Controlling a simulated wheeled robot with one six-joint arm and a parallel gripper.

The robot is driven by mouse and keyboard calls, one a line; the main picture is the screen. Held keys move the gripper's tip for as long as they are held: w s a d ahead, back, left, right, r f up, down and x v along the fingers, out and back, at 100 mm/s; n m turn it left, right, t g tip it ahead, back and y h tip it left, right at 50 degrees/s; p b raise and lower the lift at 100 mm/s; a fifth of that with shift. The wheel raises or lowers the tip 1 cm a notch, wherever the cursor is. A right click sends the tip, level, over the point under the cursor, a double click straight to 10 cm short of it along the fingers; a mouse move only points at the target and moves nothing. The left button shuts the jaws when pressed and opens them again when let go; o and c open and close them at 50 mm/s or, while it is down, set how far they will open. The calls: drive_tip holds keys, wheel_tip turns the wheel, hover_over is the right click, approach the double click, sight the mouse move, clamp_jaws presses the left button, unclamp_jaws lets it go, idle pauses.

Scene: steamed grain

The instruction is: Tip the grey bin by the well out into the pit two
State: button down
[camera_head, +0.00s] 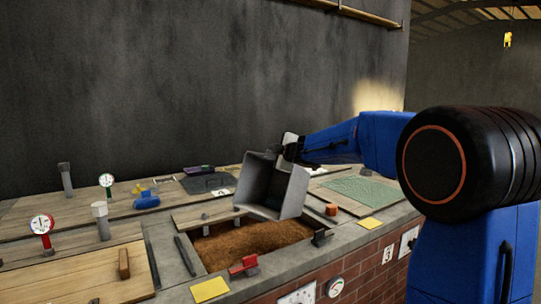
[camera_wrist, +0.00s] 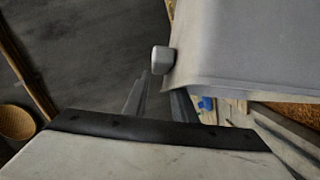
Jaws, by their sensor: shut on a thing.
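The grey bin (camera_head: 272,188) hangs tilted in the air above a sunken pit of brown grain (camera_head: 250,241) in the middle of the counter. My gripper (camera_head: 290,147) is shut on the bin at its upper edge. In the wrist view the bin's grey wall (camera_wrist: 250,45) fills the upper right, with a small grey knob on its edge close to my gripper fingers (camera_wrist: 158,95). What is inside the bin is hidden, and I see no grain falling. I cannot read a number on this pit.
A red clamp-like piece (camera_head: 243,265) sits at the pit's front rim, near a yellow card (camera_head: 210,290). An orange block (camera_head: 331,209) and a green mesh panel (camera_head: 358,189) lie to the right. Gauges and a blue piece (camera_head: 146,202) stand on the left boards. A dark wall rises behind.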

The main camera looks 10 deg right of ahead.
drive_tip(key=shift+r+m+g, duration=0.3)
drive_tip(key=shift+m+g, duration=0.3)
drive_tip(key=shift+m, duration=0.3)
drive_tip(key=shift+r+m+g+y, duration=0.2)
drive_tip(key=shift+m+g+y, duration=0.15)
drive_tip(key=shift+m+g, duration=0.25)
drive_tip(key=shift+r+m+g+y, duration=0.2)
drive_tip(key=shift+m+g+y, duration=0.15)
drive_tip(key=shift+m+g, duration=0.25)
drive_tip(key=m+g+y, duration=0.1)
drive_tip(key=m+y, duration=0.1)
drive_tip(key=m, duration=0.1)
drive_tip(key=shift+d+r+g, duration=0.1)
drive_tip(key=shift+r+g, duration=0.3)
drive_tip(key=shift+r+m+g+y, duration=0.15)
drive_tip(key=shift+m+g+y, duration=0.15)
drive_tip(key=shift+m+g, duration=0.15)
drive_tip(key=shift+s, duration=0.1)
